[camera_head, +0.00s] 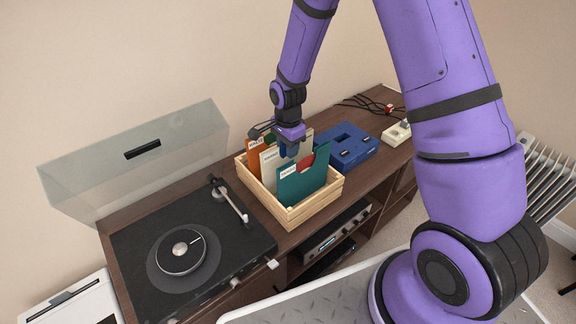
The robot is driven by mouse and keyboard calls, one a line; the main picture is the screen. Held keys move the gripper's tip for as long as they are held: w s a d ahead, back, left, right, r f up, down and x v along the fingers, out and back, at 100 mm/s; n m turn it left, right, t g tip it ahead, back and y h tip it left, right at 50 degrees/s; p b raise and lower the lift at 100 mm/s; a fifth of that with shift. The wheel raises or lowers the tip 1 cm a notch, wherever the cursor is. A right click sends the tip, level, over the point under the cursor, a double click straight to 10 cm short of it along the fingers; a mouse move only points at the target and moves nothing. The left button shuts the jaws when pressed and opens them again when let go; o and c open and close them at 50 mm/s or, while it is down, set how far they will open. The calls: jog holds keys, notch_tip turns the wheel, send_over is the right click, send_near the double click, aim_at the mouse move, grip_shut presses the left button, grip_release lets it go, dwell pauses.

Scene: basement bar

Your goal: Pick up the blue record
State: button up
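My gripper (289,148) points down over the wooden crate (293,216), among the upright sleeves. Its fingers are small and partly hidden, so I cannot tell whether they are open or shut. A small dark blue patch shows at the fingertips; I cannot tell whether it is a blue record or part of my gripper. In the crate, a teal sleeve (301,182) stands in front, with a red piece behind it. A cream sleeve (269,165) and an orange sleeve (255,155) stand farther back left. No blue record is clearly visible.
A turntable (222,251) with a raised clear lid (140,162) stands left of the crate. A blue slotted object (349,142) lies right of it on the wooden cabinet (382,155). A white power strip (396,133) and cables lie farther right.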

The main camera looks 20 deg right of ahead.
jog(key=shift+f, duration=0.8)
grip_shut()
jog(key=shift+r, duration=0.1)
notch_tip(320, 180, up, 31)
dwell(1.9)
